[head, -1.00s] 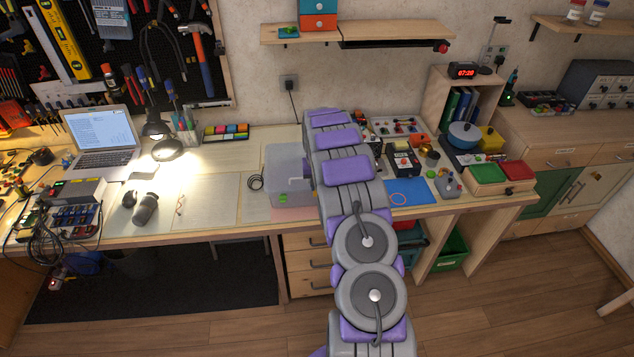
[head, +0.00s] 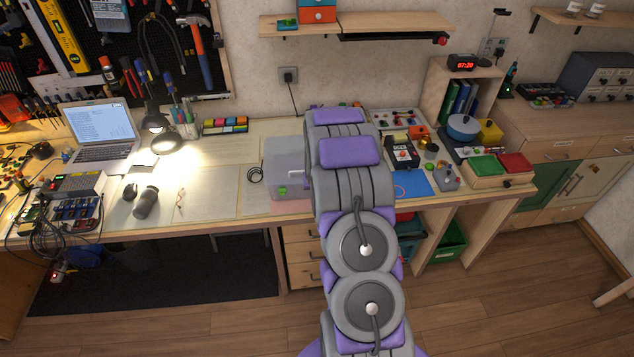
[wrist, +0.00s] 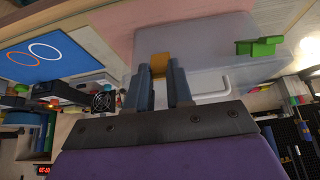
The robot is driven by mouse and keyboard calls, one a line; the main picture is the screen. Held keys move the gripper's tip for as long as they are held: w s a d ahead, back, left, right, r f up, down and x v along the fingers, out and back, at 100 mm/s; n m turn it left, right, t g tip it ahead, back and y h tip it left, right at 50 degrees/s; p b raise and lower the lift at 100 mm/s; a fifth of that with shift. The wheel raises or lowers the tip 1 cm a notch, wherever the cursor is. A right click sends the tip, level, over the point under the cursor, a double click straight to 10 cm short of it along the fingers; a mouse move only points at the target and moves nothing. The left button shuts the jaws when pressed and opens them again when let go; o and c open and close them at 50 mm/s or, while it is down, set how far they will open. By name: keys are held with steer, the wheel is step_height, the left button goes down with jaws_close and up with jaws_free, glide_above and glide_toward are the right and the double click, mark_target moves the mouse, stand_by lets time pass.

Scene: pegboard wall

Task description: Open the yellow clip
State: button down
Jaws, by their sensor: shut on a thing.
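The yellow clip (wrist: 161,61) is on the near edge of a translucent lidded box (wrist: 205,60), between my fingertips in the wrist view. My gripper (wrist: 159,72) is shut on it, one dark finger on each side. A green clip (wrist: 257,46) sits on the same box, to the right. In the head view the box (head: 285,158) stands on the workbench with the green clip (head: 282,191) low on its front. My arm hides the yellow clip and gripper there.
A blue mat (wrist: 30,62) with ring outlines lies left of the box in the wrist view. A coiled black cable (head: 255,174) lies left of the box in the head view. A cluttered electronics area (head: 402,152) lies right of my arm.

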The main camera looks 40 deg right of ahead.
steer(key=shift+s+a+f+t+h, duration=0.3)
steer(key=shift+s+f+t+h, duration=0.15)
steer(key=shift+t, duration=0.25)
steer(key=shift+f, duration=0.1)
steer(key=c, duration=1)
jaws_free()
steer(key=p+v, duration=0.2)
steer(key=v, duration=1.5)
steer(key=shift+s+a, duration=0.1)
steer(key=shift+s, duration=0.05)
